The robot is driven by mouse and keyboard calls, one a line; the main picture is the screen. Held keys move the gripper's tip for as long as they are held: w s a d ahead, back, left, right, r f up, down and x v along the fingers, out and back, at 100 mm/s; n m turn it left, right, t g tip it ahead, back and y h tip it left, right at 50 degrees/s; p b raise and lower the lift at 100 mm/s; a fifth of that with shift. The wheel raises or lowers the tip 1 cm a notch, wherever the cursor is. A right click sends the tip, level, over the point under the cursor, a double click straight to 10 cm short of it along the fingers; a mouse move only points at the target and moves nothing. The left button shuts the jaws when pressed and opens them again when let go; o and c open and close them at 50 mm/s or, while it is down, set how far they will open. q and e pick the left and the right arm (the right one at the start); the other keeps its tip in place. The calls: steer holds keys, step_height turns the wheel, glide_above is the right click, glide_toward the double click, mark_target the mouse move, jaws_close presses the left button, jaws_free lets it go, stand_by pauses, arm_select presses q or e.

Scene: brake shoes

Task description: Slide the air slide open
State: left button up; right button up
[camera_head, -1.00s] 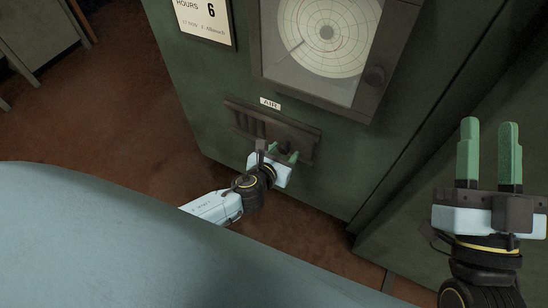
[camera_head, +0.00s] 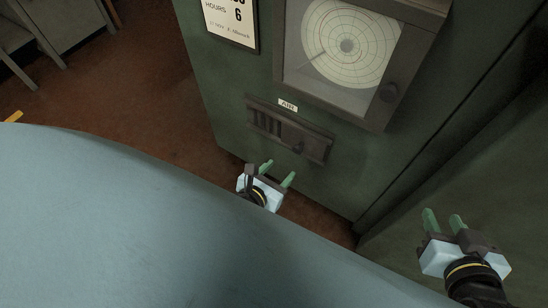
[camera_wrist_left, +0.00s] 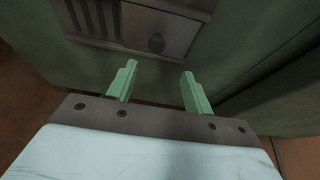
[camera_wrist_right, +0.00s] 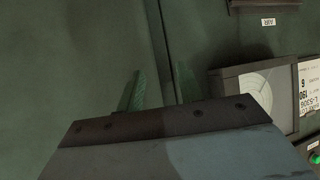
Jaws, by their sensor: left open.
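The air slide (camera_head: 318,150) is a dark plate with a small knob (camera_head: 298,147), set in a frame low on the green cabinet, under a white AIR label (camera_head: 288,105). The plate covers the right part of the frame, and several vertical slots (camera_head: 265,122) show at the left. My left gripper (camera_head: 278,172) is open and empty, below and apart from the slide. In the left wrist view the knob (camera_wrist_left: 156,43) appears beyond and between its green fingers (camera_wrist_left: 159,72). My right gripper (camera_head: 443,218) is open and empty, off to the right.
A chart recorder (camera_head: 347,45) with a knob sits above the slide. A notice sign (camera_head: 230,20) is at its left. A large pale blue surface fills the lower left of the head view. Brown floor (camera_head: 150,110) lies left of the cabinet.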

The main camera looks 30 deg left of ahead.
arm_select(q)
steer(key=shift+v, duration=0.9)
arm_select(e)
steer(key=shift+s+d+f+g, duration=0.2)
steer(key=shift+s+f+g, duration=0.2)
steer(key=shift+f, duration=0.05)
steer(key=shift+s+d+f+g, duration=0.2)
steer(key=shift+s+f+g, duration=0.15)
steer(key=shift+f+g, duration=0.1)
